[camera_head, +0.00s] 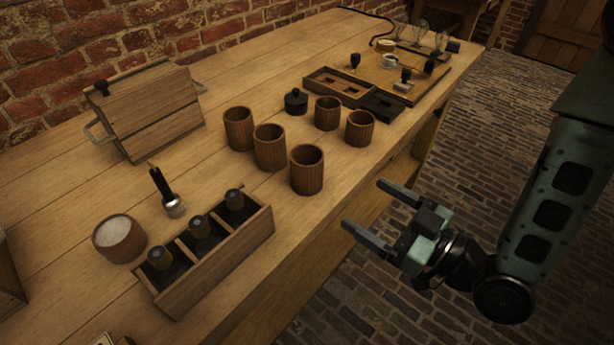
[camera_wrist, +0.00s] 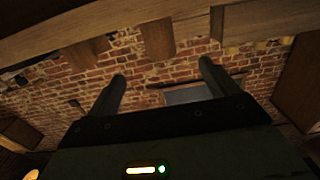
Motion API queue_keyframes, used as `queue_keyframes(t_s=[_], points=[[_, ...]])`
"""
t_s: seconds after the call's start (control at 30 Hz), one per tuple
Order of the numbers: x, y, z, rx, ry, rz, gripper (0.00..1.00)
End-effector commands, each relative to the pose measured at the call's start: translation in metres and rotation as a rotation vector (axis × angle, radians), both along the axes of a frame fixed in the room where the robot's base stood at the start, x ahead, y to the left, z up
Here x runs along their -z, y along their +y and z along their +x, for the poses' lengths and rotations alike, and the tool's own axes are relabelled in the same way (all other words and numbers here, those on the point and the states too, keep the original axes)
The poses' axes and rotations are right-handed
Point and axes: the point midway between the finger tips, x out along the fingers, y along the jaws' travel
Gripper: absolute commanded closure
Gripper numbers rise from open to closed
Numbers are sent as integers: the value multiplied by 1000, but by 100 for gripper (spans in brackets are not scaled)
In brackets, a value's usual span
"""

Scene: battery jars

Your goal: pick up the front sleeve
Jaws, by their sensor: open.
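Several ribbed brown wooden sleeves, open at the top, stand upright on the bench in the head view. The front sleeve (camera_head: 307,171) stands nearest the bench's front edge. Behind it to the left are a middle sleeve (camera_head: 270,149) and a back sleeve (camera_head: 239,130). Two more, one sleeve (camera_head: 327,114) and another sleeve (camera_head: 360,129), stand farther right. My gripper (camera_head: 363,204) is open and empty, off the bench's front edge, right of and apart from the front sleeve. In the wrist view its fingers (camera_wrist: 162,69) have nothing between them; brown shapes above them are too dark to identify surely.
A divided wooden box (camera_head: 222,262) with dark cylinders stands at the bench's front left. A white-filled round jar (camera_head: 120,238) and a brush (camera_head: 166,190) are beside it. A black-knobbed lid (camera_head: 296,102) lies behind the sleeves. A wooden tray (camera_head: 340,88) is farther right.

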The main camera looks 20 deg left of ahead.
Motion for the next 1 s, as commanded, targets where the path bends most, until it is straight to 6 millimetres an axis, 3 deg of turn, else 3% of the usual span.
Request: queue_keyframes(t_s=[0.47, 0.7, 1.0], points=[[6, 36, 15, -1, -5, -1, 13], [-2, 81, 32, -2, -1, 1, 13], [0, 106, 44, 0, 1, -2, 13]])
